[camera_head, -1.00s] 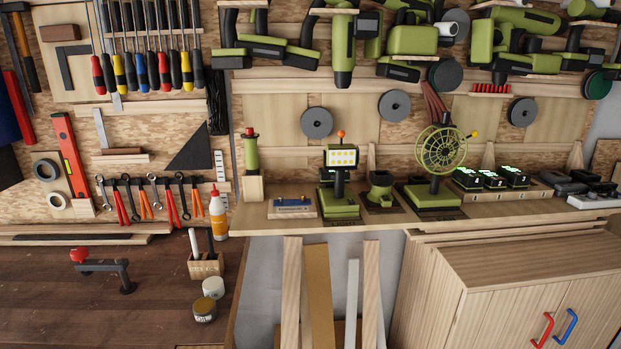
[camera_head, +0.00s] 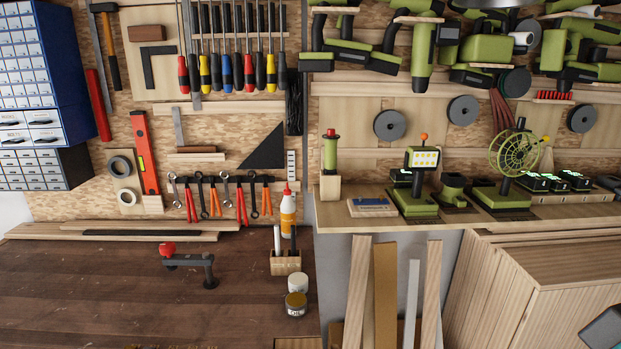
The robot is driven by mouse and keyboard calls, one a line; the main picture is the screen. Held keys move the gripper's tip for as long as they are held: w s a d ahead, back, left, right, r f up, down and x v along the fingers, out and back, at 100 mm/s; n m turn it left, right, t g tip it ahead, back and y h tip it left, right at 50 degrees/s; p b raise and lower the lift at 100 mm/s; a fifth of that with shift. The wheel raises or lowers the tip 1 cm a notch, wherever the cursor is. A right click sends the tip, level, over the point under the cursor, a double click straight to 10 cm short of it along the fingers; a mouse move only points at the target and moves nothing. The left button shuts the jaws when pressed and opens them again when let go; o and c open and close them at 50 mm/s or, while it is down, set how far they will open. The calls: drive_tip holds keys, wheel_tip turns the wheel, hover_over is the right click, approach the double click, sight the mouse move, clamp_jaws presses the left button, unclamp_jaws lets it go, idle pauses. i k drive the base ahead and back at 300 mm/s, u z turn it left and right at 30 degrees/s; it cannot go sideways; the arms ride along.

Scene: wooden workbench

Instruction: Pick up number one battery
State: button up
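Several black batteries with green lit tops sit on the shelf at the right. Three stand in a row in a wooden holder: a left one (camera_head: 535,183), a middle one (camera_head: 557,182) and a right one (camera_head: 577,180). The numbers on the batteries are too small to read, so I cannot tell which is number one. My gripper is not clearly visible. A dark piece with a teal edge, likely part of my arm, enters at the lower right corner.
The green fan (camera_head: 514,155) stands just left of the battery row, and the work lamp (camera_head: 421,163) further left. Power tools (camera_head: 484,48) hang above. A wooden cabinet (camera_head: 570,270) stands below the shelf. The dark brown bench (camera_head: 100,290) has much free room.

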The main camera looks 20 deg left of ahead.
sight(398, 177)
drive_tip(key=u, duration=0.25)
drive_tip(key=i, duration=1.65)
